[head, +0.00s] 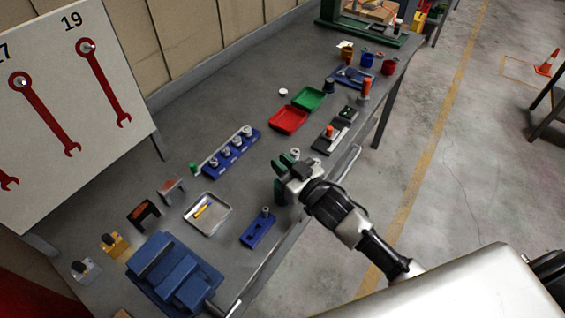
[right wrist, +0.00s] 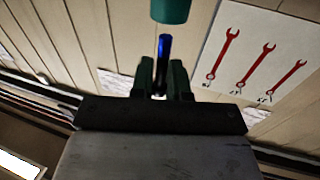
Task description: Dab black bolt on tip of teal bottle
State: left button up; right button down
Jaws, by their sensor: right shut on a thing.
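My right gripper (head: 288,161) is over the front part of the bench, shut on the black bolt. In the right wrist view, the gripper's green fingers (right wrist: 161,82) hold the bolt (right wrist: 164,55), a dark shaft with a blue sheen. Its free end points toward the teal bottle (right wrist: 171,9), cut off by the top edge. A narrow gap shows between them in that view; depth is hard to judge. In the head view, the bottle (head: 281,191) stands just below the gripper, partly hidden. My left gripper is not in view.
A blue rack (head: 228,152) with several fittings, a metal tray (head: 222,218), a small blue block (head: 258,230) and a blue vise (head: 178,270) stand to the left. Red (head: 288,120) and green (head: 309,98) trays lie behind. A black stand (head: 324,145) is at right.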

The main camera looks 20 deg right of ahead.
aim_at(283, 161)
jog(key=shift+r+p, duration=2.4)
jog(key=shift+r, duration=0.45)
jog(key=shift+s+f, duration=0.1)
jog(key=shift+f, duration=0.05)
